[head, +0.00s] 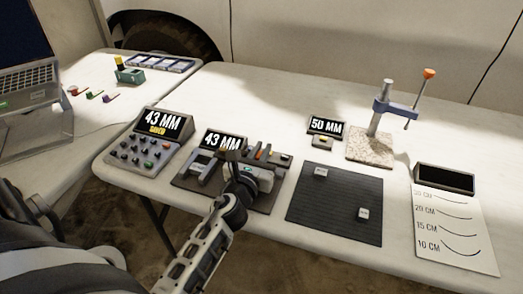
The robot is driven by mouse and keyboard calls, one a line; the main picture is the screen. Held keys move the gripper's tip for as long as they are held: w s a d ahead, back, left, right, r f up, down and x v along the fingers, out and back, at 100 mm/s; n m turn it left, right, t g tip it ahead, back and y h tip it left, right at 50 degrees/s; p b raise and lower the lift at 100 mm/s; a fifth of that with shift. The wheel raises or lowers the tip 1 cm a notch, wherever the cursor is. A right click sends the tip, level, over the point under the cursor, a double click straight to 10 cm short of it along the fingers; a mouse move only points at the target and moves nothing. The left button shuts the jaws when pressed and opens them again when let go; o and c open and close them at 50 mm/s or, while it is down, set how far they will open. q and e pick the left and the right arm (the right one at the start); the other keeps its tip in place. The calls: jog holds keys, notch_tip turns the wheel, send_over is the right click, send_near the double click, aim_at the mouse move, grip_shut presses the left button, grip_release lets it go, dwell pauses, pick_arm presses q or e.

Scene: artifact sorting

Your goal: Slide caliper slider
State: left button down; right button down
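The caliper device (203,160) lies on a dark mat (262,204) left of the middle of the table. A display (222,141) behind it reads "43 MM". My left gripper (232,160) is over the caliper, at its slider area, and hides part of it. Its fingers are too small and overlapped to tell whether they are open or closed on the slider. My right gripper is not in view.
A keypad console (140,153) reading "43 MM" stands at left. A "50 MM" display (326,126) and a stand with an orange-knobbed lever (388,110) are behind. A black mat (335,213) holds small labelled blocks. A chart sheet (455,232) lies at right.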

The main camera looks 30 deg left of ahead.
pick_arm(q)
jog(key=d, duration=0.3)
jog(key=shift+w, duration=0.4)
jog(key=c, duration=1.7)
grip_release()
jog(key=shift+a, duration=0.1)
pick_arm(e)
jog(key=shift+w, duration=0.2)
